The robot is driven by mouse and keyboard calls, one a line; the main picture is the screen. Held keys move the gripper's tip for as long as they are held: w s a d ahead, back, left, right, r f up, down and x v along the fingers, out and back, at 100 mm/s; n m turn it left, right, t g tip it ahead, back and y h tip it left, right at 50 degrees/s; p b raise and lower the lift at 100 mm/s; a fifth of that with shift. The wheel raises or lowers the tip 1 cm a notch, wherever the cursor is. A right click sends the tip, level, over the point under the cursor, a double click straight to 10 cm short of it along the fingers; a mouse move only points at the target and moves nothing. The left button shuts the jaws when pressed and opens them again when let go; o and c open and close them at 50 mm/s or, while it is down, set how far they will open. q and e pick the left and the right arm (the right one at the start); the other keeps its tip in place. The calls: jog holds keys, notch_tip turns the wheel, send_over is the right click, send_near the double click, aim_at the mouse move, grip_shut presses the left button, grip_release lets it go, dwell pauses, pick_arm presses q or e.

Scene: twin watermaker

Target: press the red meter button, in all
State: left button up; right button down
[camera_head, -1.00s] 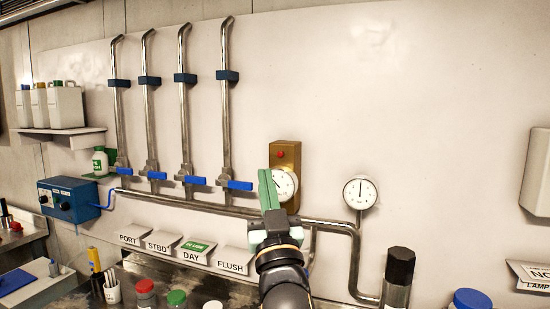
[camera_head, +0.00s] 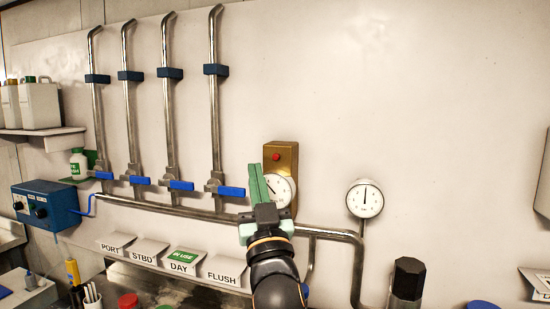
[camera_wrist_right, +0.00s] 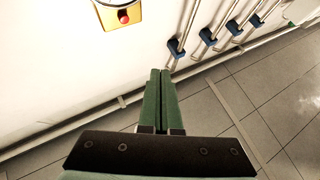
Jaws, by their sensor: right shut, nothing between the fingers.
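The red meter button (camera_head: 276,157) sits on the upper part of a brass meter box (camera_head: 291,152) on the wall, above a round white dial (camera_head: 281,190). My right gripper (camera_head: 256,168) is shut and empty, its green fingers pointing up in front of the dial's left part, with the tips left of and slightly below the button in the head view. In the right wrist view the button (camera_wrist_right: 124,17) shows at the top left on its box, clear of the fingertips (camera_wrist_right: 160,72). My left gripper is not in view.
Several steel pipes with blue valve handles (camera_head: 232,191) stand left of the meter. Label cards (camera_head: 223,270) and a dark-capped bottle (camera_head: 408,278) are below. The wall above is clear.

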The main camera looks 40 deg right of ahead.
jog(key=w+d, duration=0.1)
jog(key=d, duration=0.1)
jog(key=w+d, duration=0.1)
jog(key=d, duration=0.2)
jog(key=w+d, duration=0.1)
jog(key=d, duration=0.1)
jog(key=shift+w+d, duration=0.15)
jog(key=shift+w, duration=0.2)
jog(key=shift+d, duration=0.1)
dwell(1.7)
jog(key=shift+w+d, duration=0.2)
jog(key=shift+d, duration=0.05)
jog(key=shift+w+d, duration=0.2)
jog(key=shift+d, duration=0.2)
dwell(0.7)
jog(key=shift+a, duration=0.1)
jog(key=shift+s+a, duration=0.4)
jog(key=shift+a, duration=0.25)
jog(key=shift+s+a, duration=0.4)
jog(key=shift+a, duration=0.35)
jog(key=shift+s+a, duration=0.35)
jog(key=shift+a, duration=0.4)
jog(key=shift+s+a, duration=0.4)
jog(key=shift+a, duration=0.35)
